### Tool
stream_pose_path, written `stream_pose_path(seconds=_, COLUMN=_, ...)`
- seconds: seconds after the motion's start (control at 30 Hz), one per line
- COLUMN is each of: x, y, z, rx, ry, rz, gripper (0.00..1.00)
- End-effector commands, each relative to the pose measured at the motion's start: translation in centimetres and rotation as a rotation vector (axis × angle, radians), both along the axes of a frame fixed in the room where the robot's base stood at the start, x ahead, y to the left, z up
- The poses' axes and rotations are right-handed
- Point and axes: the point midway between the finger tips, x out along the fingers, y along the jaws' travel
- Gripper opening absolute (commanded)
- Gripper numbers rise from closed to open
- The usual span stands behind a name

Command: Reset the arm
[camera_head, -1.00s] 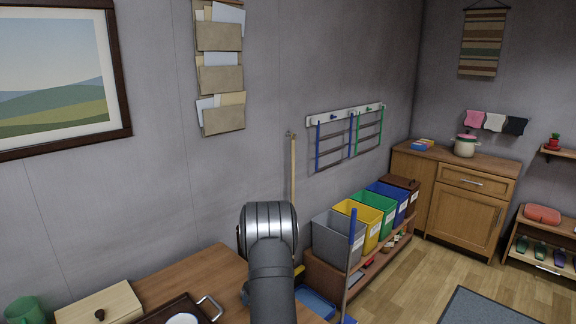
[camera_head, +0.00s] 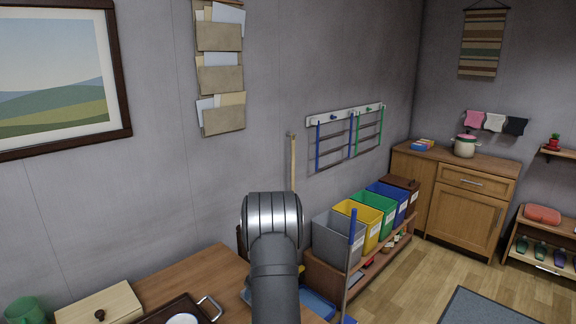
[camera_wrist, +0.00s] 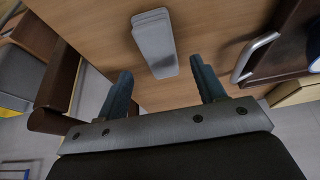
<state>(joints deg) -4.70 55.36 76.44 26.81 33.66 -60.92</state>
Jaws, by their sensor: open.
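My gripper (camera_wrist: 164,88) shows in the wrist view with its two teal fingers apart and nothing between them. It is above the wooden table (camera_wrist: 205,25). A grey, long, rounded object (camera_wrist: 154,42) is on the table beyond the fingertips, apart from them. In the head view my arm rises over the right end of the table (camera_head: 216,268), and my gripper is hidden there.
A dark tray (camera_head: 158,311) with a metal handle (camera_wrist: 254,57) lies near the gripper. A wooden box (camera_head: 98,303) and green mug (camera_head: 25,311) stand left. Coloured bins (camera_head: 338,240) on a low shelf stand right. A blue-topped pole (camera_head: 351,262) stands in front.

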Motion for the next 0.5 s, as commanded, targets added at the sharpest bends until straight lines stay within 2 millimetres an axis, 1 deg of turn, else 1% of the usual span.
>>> stream_pose_path(seconds=0.03, x=0.2, y=0.3, z=-1.0, rx=0.001, ry=0.002, rz=0.001, gripper=0.63)
stream_pose_path(seconds=0.33, x=1.5, y=1.6, z=-5.7, rx=0.001, ry=0.001, rz=0.002, gripper=0.63)
stream_pose_path(seconds=0.4, x=1.7, y=1.6, z=-3.8, rx=0.002, ry=-0.007, rz=0.001, gripper=0.63)
stream_pose_path(seconds=0.5, x=1.6, y=1.5, z=-1.8, rx=0.0, ry=-0.004, rz=0.001, gripper=0.63)
